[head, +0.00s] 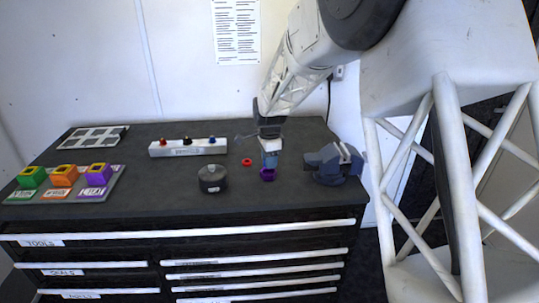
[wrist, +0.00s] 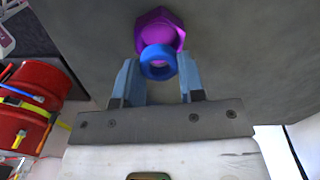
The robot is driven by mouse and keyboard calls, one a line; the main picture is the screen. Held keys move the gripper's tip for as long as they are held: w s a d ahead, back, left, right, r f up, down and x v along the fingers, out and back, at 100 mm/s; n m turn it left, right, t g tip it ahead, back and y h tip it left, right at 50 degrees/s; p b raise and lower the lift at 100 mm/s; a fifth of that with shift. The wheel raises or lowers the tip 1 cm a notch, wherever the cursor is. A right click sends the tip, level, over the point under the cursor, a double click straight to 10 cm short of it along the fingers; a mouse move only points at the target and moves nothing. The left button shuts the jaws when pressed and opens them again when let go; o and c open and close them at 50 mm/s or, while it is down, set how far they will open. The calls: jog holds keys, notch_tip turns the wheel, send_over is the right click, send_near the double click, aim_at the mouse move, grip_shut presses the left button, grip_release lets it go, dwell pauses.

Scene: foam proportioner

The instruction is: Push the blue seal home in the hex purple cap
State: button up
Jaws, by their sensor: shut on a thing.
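The hex purple cap (head: 268,175) stands on the dark bench top below my gripper (head: 269,157). It also shows in the wrist view (wrist: 162,27), just beyond the fingertips. The blue seal (wrist: 158,62) is a ring between the light-blue fingertips of my gripper (wrist: 158,72), which is shut on it. The seal overlaps the near edge of the cap in the wrist view. I cannot tell whether it touches the cap or how deep it sits. In the head view the seal cannot be made out between the fingers.
A red ring (head: 247,162) lies left of the cap. A dark round pot (head: 212,179) stands further left, and a blue-grey vise (head: 335,163) stands close on the right. A white block (head: 188,147) with coloured pegs is behind. Green, orange and purple holders (head: 64,176) sit far left.

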jog(key=shift+f, duration=1.05)
jog(key=o, duration=1.3)
jog(key=shift+r, duration=0.1)
jog(key=shift+r, duration=2.85)
